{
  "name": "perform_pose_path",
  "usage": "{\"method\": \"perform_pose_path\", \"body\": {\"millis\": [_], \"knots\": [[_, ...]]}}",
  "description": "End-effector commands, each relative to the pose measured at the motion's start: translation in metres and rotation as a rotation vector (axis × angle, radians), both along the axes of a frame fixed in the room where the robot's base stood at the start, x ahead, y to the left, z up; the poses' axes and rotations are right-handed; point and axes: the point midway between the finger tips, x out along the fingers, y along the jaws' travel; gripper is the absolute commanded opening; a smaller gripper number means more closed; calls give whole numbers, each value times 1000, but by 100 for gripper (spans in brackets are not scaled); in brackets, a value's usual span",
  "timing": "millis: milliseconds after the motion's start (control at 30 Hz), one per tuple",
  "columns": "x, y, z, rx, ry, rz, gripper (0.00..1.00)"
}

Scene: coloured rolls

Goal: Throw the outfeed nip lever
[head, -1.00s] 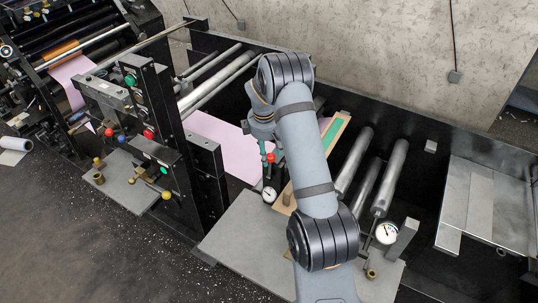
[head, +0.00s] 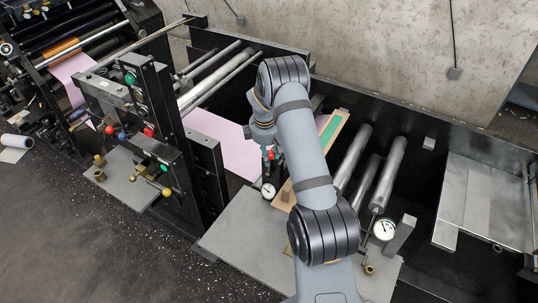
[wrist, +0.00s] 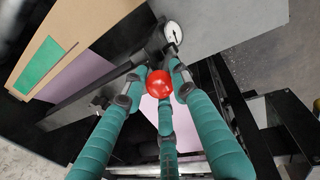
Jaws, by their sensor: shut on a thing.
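The outfeed nip lever shows as a red ball knob (wrist: 159,84) in the middle of the wrist view. The knob also shows small in the head view (head: 270,155), above a round dial gauge (head: 268,191). My gripper (wrist: 157,92) has its teal fingers closed around the knob. In the head view my gripper (head: 267,151) is partly hidden by my own arm. The lever's shaft below the knob is mostly hidden by the fingers. The gauge also shows in the wrist view (wrist: 173,32), just beyond the fingertips.
A tan board with a green patch (head: 333,128) lies right of the lever, beside metal rollers (head: 367,175). A pink web (head: 215,140) runs on the left. A black upright with buttons and knobs (head: 165,130) stands further left. A second gauge (head: 384,229) is at front right.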

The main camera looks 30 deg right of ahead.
Motion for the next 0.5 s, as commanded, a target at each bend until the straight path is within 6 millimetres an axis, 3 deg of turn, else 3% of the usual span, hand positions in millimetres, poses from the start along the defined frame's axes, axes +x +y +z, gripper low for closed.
{"method": "perform_pose_path", "body": {"millis": [367,500], "knots": [[1,1,0,0,-1,2,0],[1,1,0,0,-1,2,0]]}}
